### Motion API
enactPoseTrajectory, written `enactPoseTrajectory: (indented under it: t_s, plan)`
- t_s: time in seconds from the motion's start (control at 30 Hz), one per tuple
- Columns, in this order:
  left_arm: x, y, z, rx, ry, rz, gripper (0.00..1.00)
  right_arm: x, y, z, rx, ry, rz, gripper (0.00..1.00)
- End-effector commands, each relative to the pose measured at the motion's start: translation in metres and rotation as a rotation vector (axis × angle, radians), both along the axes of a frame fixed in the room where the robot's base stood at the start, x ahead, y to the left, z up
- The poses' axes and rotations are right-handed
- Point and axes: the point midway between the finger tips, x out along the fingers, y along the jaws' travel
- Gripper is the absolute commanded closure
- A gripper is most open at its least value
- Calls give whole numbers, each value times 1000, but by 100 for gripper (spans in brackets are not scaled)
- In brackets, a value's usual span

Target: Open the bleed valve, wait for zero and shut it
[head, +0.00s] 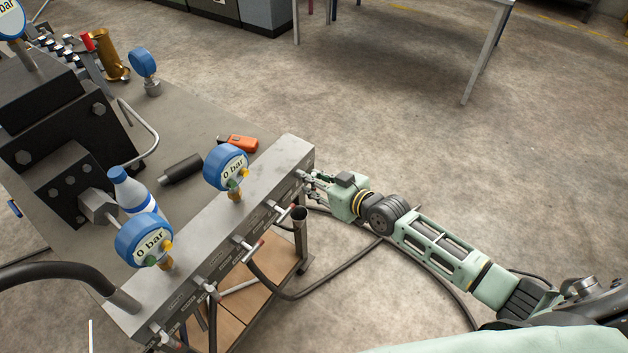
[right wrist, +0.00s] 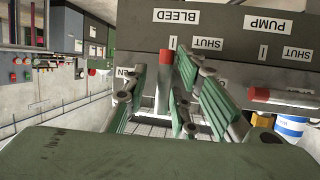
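The bleed valve's red-tipped handle (right wrist: 165,68) stands under the BLEED label (right wrist: 176,17) in the right wrist view. My right gripper (right wrist: 162,98) is at the handle, with its green-padded fingers on either side; a gap shows beside the handle, and I cannot see firm contact. In the head view my right gripper (head: 309,183) reaches the right end of the grey manifold (head: 262,178). The blue gauges on the manifold, the right one (head: 226,168) and the left one (head: 144,241), both read 0 bar. My left gripper is out of view.
Another red-tipped handle (right wrist: 285,96) is under the PUMP label (right wrist: 268,25). A bottle (head: 133,194), a black cylinder (head: 182,169) and an orange item (head: 240,142) lie or stand on the bench. Black hoses hang below the manifold. The floor at right is open.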

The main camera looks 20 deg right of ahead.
Motion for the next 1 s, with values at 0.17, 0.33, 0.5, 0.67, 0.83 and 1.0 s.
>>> enactPoseTrajectory:
  t_s: [0.17,0.33,0.5,0.67,0.83,1.0]
  plan:
    - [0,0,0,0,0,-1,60,-1,1,-1,1,2,2,72]
    - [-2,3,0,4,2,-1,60,-3,0,-1,0,3,2,72]
    - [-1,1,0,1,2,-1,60,-21,-9,5,-2,6,3,72]
    - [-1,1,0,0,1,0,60,-51,-24,16,-3,6,3,72]
    - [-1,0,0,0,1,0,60,-79,-38,29,-3,5,3,72]
    - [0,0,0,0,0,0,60,-95,-47,37,-1,3,1,72]
